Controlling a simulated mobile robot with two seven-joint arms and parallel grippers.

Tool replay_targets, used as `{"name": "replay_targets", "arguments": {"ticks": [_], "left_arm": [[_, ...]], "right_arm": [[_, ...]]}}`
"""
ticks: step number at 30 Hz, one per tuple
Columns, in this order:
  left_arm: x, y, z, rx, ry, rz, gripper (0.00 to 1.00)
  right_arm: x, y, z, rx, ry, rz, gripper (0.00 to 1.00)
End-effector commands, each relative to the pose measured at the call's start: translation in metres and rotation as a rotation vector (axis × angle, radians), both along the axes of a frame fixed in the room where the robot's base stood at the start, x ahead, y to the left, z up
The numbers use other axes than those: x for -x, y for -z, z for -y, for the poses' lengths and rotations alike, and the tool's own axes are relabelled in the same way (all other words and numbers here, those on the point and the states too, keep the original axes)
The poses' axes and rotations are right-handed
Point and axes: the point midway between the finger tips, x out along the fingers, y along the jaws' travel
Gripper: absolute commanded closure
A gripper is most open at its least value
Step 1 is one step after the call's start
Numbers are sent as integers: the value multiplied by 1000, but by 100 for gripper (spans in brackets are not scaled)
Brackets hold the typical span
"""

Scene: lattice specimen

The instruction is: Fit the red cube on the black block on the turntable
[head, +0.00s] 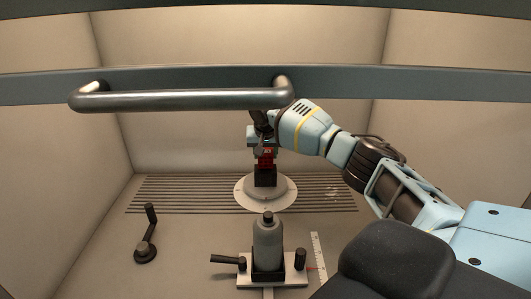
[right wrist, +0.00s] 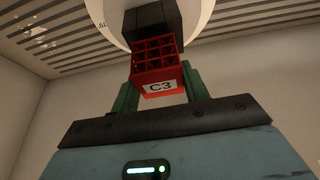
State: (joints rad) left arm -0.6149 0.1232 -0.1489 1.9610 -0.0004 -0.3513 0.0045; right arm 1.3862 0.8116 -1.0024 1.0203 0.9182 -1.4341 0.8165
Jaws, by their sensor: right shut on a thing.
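The red cube (head: 265,159) is a lattice with open cells. In the right wrist view the red cube (right wrist: 158,68) shows a white label reading C3. My right gripper (head: 264,150) is shut on it, with green fingers (right wrist: 158,92) on both sides. The black block (head: 265,179) stands on the round light-grey turntable (head: 248,196). The cube is directly above the block, and the two look lined up. The block also shows in the right wrist view (right wrist: 153,20). I cannot tell whether cube and block touch. My left gripper is not in view.
A metal bar handle (head: 180,99) crosses the upper front. A grey bottle-shaped piece (head: 267,245) stands in a fixture with knobs (head: 300,260) before the turntable. A crank (head: 148,235) is at left. A ruler strip (head: 317,258) lies right of the fixture. Slatted floor surrounds the turntable.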

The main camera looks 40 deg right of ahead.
Motion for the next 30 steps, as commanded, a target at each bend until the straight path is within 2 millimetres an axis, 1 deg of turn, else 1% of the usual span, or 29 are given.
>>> {"name": "replay_targets", "arguments": {"ticks": [14, 30], "left_arm": [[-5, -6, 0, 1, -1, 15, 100], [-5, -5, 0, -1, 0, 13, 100]], "right_arm": [[0, 0, -1, -1, -1, 2, 75], [0, 1, -1, 0, 0, 0, 75]]}}
